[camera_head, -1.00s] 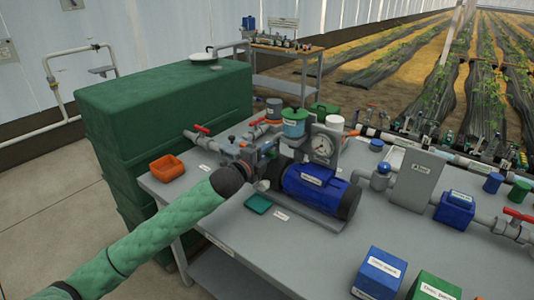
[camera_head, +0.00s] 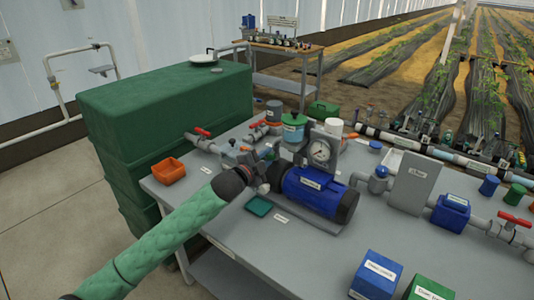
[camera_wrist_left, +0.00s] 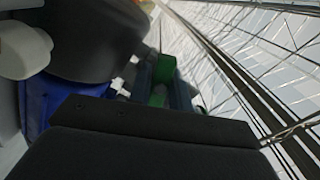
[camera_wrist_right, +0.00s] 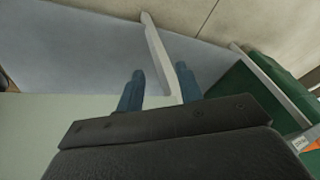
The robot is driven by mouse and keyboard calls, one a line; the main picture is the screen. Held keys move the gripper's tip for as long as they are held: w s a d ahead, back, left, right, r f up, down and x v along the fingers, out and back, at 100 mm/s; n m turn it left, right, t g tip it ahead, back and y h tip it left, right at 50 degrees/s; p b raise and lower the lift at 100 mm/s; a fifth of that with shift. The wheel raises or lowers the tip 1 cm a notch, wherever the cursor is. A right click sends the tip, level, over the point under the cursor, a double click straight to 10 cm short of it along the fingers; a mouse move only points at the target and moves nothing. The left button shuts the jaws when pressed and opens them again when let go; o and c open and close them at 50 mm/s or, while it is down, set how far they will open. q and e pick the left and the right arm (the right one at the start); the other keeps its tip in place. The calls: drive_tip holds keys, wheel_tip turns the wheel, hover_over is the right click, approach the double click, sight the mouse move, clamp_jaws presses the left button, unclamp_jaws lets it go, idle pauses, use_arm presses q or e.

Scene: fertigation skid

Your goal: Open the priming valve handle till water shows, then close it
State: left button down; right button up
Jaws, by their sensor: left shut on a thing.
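The blue pump (camera_head: 312,190) lies on the grey bench, with a round gauge (camera_head: 320,151) above it. My left gripper (camera_head: 266,158) is at the pump's left end, among grey pipe fittings. It is shut on a small part there, seemingly the priming valve handle, which the jaws and fittings hide. In the left wrist view, its fingers (camera_wrist_left: 165,88) have green between or behind them, and dark and blue bodies stand close by. I cannot make out water. My right gripper (camera_wrist_right: 160,88) is open and empty in the right wrist view, over a pale surface; it is outside the head view.
Red-handled valves (camera_head: 203,132) stand behind the gripper and at the bench's right. An orange tray (camera_head: 169,171) and a small green tray (camera_head: 258,206) lie on the bench. A large green tank (camera_head: 165,100) stands at the left. The front of the bench is partly clear.

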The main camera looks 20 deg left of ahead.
use_arm(q)
drive_tip(key=n+p, duration=0.3)
drive_tip(key=n, duration=0.2)
drive_tip(key=shift+n+p, duration=0.5)
drive_tip(key=shift+n, duration=0.7)
use_arm(e)
drive_tip(key=shift+s+d+r+g+h, duration=0.8)
drive_tip(key=shift+s+d+r, duration=0.45)
drive_tip(key=shift+d+r, duration=1.75)
use_arm(q)
drive_tip(key=n+p, duration=0.3)
drive_tip(key=n, duration=0.2)
drive_tip(key=shift+f+n, duration=0.1)
drive_tip(key=shift+n, duration=0.5)
use_arm(e)
wheel_tip(320, 180, down, 15)
drive_tip(key=w, duration=0.2)
drive_tip(key=shift+w+a+r+m, duration=0.2)
drive_tip(key=shift+a+m, duration=0.1)
drive_tip(key=shift+a, duration=0.15)
use_arm(q)
drive_tip(key=c, duration=1.4)
unclamp_jaws()
drive_tip(key=shift+o, duration=0.2)
